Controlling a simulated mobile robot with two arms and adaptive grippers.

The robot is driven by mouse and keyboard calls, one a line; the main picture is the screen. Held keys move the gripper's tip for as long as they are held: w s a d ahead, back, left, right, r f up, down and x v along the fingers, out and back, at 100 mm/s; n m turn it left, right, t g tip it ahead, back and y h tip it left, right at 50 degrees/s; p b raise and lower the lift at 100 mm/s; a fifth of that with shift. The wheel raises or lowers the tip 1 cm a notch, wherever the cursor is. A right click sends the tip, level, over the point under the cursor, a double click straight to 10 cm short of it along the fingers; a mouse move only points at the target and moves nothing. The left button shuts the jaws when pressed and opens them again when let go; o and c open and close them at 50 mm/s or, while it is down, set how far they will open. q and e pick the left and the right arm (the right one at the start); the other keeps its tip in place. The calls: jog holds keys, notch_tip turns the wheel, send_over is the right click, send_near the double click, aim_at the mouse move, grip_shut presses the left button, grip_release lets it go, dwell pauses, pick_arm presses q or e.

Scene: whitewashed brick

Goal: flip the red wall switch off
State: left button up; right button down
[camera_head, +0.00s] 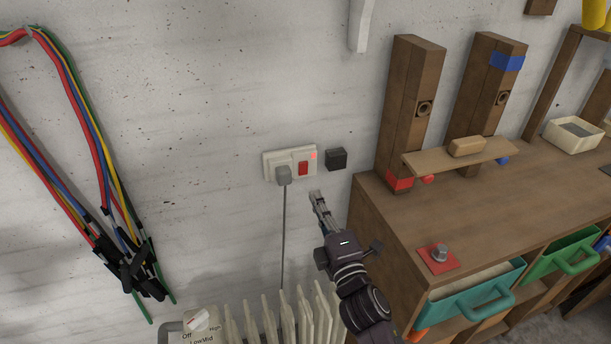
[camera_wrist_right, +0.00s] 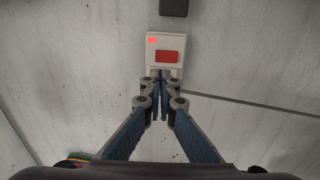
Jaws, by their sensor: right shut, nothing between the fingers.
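The red wall switch (camera_head: 303,169) sits on the right part of a white wall plate (camera_head: 270,161), beside a grey plug with a cord hanging down. A small red light glows on the plate above the switch. In the right wrist view the red switch (camera_wrist_right: 167,56) shows clear just beyond my fingertips. My right gripper (camera_head: 316,195) is shut and empty, a little below and to the right of the switch in the head view. It also shows in the right wrist view (camera_wrist_right: 159,82), its tips overlapping the plate's lower edge; I cannot tell whether they touch. My left gripper is not in view.
A black box (camera_head: 336,159) is on the wall right of the plate. A white radiator (camera_head: 280,318) stands below. A wooden workbench (camera_head: 480,205) with posts and drawers is at right. Coloured cables (camera_head: 95,160) hang at left.

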aim_at(302, 166)
jog(key=b+x, duration=0.2)
jog(key=x, duration=0.7)
jog(key=shift+w+f, duration=0.1)
